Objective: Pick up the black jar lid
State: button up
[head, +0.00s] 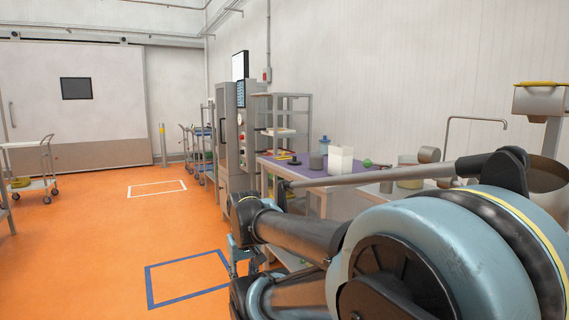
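A work table with a purple top (272,163) stands right of centre, beyond my arm. A small, flat black item (294,162) lies near its left end and looks like the black jar lid, but it is too small to be sure. A dark grey round container (316,161) stands just right of it. My gripper (243,258) seems to be at the end of my folded arm, low in the picture and well short of the table. It is partly hidden by my arm links, and its fingers cannot be made out.
A white container (340,160), a green round item (367,163) and a blue bottle (323,145) are on the table. Grey shelving (290,118) and a tall cabinet (238,135) stand behind. A cart (34,165) is at far left. The orange floor (110,240) is largely clear.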

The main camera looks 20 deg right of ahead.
aim_at(294, 161)
jog(key=z, duration=0.35)
jog(key=i, duration=1.05)
jog(key=z, duration=0.5)
